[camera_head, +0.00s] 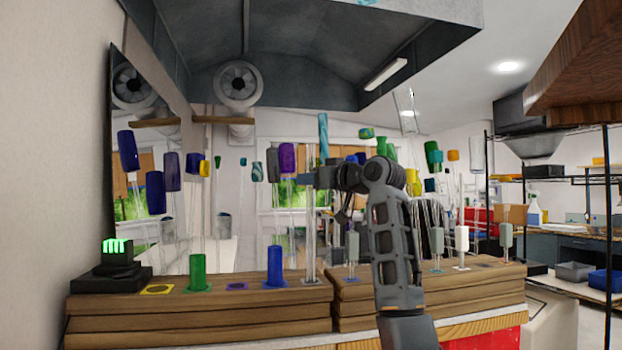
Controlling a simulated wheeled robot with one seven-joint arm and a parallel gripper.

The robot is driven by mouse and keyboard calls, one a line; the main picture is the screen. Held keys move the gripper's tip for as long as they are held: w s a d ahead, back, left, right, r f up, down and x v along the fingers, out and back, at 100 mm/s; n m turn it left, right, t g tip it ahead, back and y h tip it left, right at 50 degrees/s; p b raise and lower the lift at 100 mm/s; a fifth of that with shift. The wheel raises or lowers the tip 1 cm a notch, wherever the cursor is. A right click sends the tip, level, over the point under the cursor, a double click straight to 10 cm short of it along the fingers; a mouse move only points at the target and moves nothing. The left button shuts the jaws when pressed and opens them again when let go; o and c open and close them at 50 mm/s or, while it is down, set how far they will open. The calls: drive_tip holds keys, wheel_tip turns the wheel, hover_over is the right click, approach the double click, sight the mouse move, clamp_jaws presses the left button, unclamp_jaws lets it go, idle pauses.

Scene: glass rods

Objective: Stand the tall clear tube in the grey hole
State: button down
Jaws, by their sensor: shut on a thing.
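The tall clear tube (310,230) stands upright at the back of the left wooden block, right of the blue cylinder. My gripper (312,180) reaches from the right and is shut on the tube's upper part. The tube's lower end is at or just above the block's top, near the right end of that block. The grey hole is not clearly visible, and I cannot tell whether the tube's foot is inside it.
A yellow-ringed hole (158,289), green cylinder (198,272), purple-ringed hole (236,286) and blue cylinder (274,266) line the left block (200,325). A grey cylinder (353,246) and white cylinder (462,240) stand on the right block (480,293). Several coloured pieces show behind.

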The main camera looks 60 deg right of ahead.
sight(314, 199)
drive_tip(key=shift+f+b, duration=1.05)
drive_tip(key=shift+f, duration=1.35)
drive_tip(key=c, duration=0.8)
unclamp_jaws()
drive_tip(key=shift+b+v, duration=0.7)
drive_tip(key=shift+v, duration=3.3)
